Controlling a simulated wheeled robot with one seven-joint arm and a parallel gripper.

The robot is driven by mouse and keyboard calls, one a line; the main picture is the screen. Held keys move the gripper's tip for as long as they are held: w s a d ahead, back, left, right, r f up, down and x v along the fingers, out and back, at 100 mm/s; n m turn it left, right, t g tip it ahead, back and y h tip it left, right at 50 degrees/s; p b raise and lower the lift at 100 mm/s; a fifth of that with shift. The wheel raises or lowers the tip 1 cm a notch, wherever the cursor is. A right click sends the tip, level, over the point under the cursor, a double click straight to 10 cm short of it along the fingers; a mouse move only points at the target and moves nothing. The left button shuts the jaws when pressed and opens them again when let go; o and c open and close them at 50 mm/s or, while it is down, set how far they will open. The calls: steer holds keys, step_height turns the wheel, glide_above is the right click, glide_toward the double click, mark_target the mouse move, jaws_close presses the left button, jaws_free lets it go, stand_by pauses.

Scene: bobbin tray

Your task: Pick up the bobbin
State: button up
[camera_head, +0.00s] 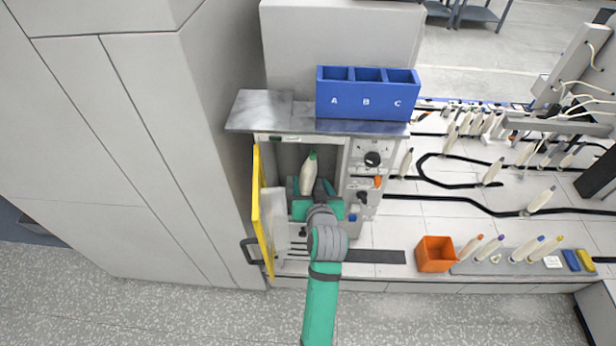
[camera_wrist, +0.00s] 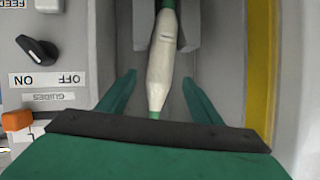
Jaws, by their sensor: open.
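A cream bobbin (camera_head: 308,177) with a green tip stands in the open compartment of the machine in the head view. In the wrist view the bobbin (camera_wrist: 161,65) runs lengthwise between my two green fingers, with a gap on each side. My gripper (camera_head: 314,190) is inside the compartment, with its fingers around the lower part of the bobbin. In the wrist view my gripper (camera_wrist: 157,95) is open and does not touch the bobbin. The bobbin's far end is cut off at the top of the wrist view.
The yellow-edged door (camera_head: 257,205) stands open close at the left. A control panel (camera_head: 366,180) with knobs is close at the right. A blue A-B-C bin (camera_head: 366,101) sits on the shelf above.

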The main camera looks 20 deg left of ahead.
mark_target(311, 175)
steer(key=shift+x, duration=1.9)
steer(key=shift+s, duration=0.15)
steer(key=shift+c, duration=1.3)
steer(key=c, duration=1)
steer(key=shift+o, duration=0.2)
steer(key=shift+d+r, duration=0.1)
steer(key=shift+r, duration=0.05)
steer(key=shift+d+r, duration=0.1)
steer(key=shift+r, duration=0.5)
steer(key=r, duration=0.5)
steer(key=shift+w+d+r, duration=0.25)
steer(key=shift+d+r, duration=0.05)
steer(key=shift+d, duration=0.1)
steer(key=s+d, duration=0.6)
steer(key=s, duration=0.6)
steer(key=shift+s+d, duration=0.2)
steer(key=shift+s, duration=0.1)
